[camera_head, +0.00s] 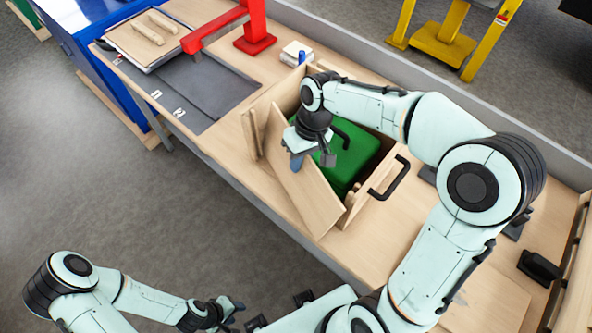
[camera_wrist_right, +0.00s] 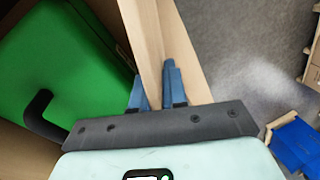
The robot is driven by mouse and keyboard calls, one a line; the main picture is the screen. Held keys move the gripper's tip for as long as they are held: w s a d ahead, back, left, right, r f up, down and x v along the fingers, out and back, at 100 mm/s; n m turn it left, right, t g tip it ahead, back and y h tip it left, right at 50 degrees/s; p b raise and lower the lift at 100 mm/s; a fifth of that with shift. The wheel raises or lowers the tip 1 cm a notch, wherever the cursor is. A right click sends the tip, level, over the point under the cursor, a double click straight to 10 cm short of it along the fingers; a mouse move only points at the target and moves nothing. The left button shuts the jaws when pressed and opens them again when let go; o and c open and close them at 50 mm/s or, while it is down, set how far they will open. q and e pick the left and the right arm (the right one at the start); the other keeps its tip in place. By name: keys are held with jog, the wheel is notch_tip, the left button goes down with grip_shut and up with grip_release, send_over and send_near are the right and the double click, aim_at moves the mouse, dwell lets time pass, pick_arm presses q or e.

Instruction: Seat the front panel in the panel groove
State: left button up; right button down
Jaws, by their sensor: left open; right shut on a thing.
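The front panel (camera_head: 308,198) is a flat light-wood board at the open front side of a wooden crate (camera_head: 378,182). My right gripper (camera_head: 296,161) is shut on its upper edge, and the blue fingers (camera_wrist_right: 155,88) sit on both sides of the panel (camera_wrist_right: 150,48) in the right wrist view. The panel looks askew to the crate's side walls. The panel groove is hidden, so I cannot tell whether the panel's lower edge is in it. My left gripper (camera_head: 236,306) is open and empty, low in the head view, away from the bench.
A green case (camera_head: 352,160) with a black handle fills the crate. Black handle (camera_head: 390,178) sits on the crate's right wall. A dark mat (camera_head: 205,88), a red stand (camera_head: 254,40) and a small white block (camera_head: 296,52) are on the bench. Bench front edge is close to the panel.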

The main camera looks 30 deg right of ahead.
jog(key=shift+r, duration=0.1)
pick_arm(q)
jog(key=w+r+p, duration=0.4)
jog(key=w+r, duration=0.1)
jog(key=w, duration=0.1)
jog(key=shift+a+r+t, duration=0.25)
jog(key=shift+a+t, duration=0.1)
jog(key=shift+t, duration=0.05)
pick_arm(e)
notch_tip(320, 180, up, 27)
jog(key=n+h, duration=0.2)
jog(key=n, duration=0.1)
jog(key=shift+w+a+f+n+g+h, duration=0.2)
jog(key=shift+w+n+g+h, duration=0.1)
jog(key=shift+w+n+h, duration=0.15)
pick_arm(q)
jog(key=shift+s, duration=0.1)
pick_arm(e)
jog(key=shift+f, duration=0.1)
